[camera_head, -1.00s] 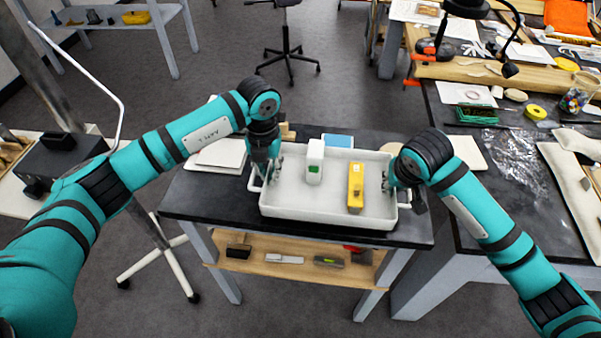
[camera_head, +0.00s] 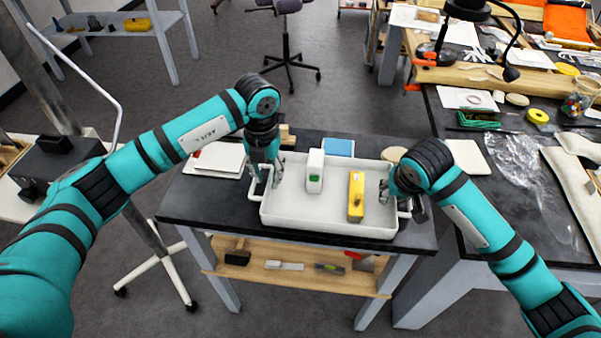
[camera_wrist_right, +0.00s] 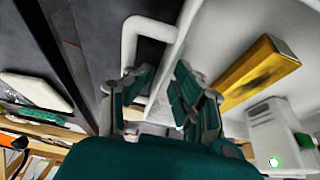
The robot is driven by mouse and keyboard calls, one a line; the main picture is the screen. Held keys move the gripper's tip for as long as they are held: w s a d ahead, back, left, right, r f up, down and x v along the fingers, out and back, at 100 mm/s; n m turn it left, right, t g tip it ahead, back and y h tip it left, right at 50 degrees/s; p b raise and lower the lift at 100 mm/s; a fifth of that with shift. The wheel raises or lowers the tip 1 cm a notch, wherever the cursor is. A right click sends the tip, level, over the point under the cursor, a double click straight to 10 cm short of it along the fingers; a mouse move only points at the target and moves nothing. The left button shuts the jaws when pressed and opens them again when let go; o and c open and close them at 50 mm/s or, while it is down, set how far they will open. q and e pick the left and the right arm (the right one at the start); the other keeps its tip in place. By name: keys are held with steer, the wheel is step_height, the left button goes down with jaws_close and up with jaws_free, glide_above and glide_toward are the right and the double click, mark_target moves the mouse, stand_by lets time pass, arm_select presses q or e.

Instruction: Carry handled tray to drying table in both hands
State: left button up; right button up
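The white handled tray (camera_head: 325,231) stands on a black-topped table (camera_head: 200,208), with a tube handle at each short end. In it are a white box with a green mark (camera_head: 315,170) and a yellow block-like tool (camera_head: 356,195). My left gripper (camera_head: 266,174) is at the left handle, its fingers apart, one inside the tray's end. My right gripper (camera_head: 393,192) is at the right end. In the right wrist view its fingers (camera_wrist_right: 160,90) are apart, with the handle (camera_wrist_right: 131,45) and tray wall close by between them. Contact is not clear.
A pale flat stack (camera_head: 215,160) and a blue item (camera_head: 338,147) lie near the tray. A lower wooden shelf (camera_head: 300,279) holds tools. A cluttered bench (camera_head: 480,200) stands at right, an office chair (camera_head: 290,60) behind. Grey floor lies open between.

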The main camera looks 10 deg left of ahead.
arm_select(q)
step_height(320, 180, up, 5)
steer(key=shift+f, duration=0.1)
steer(key=shift+r, duration=0.35)
arm_select(e)
steer(key=shift+s+r, duration=0.1)
steer(key=shift+r, duration=0.1)
steer(key=v, duration=1.1)
steer(key=shift+r, duration=0.25)
steer(key=shift+s, duration=0.2)
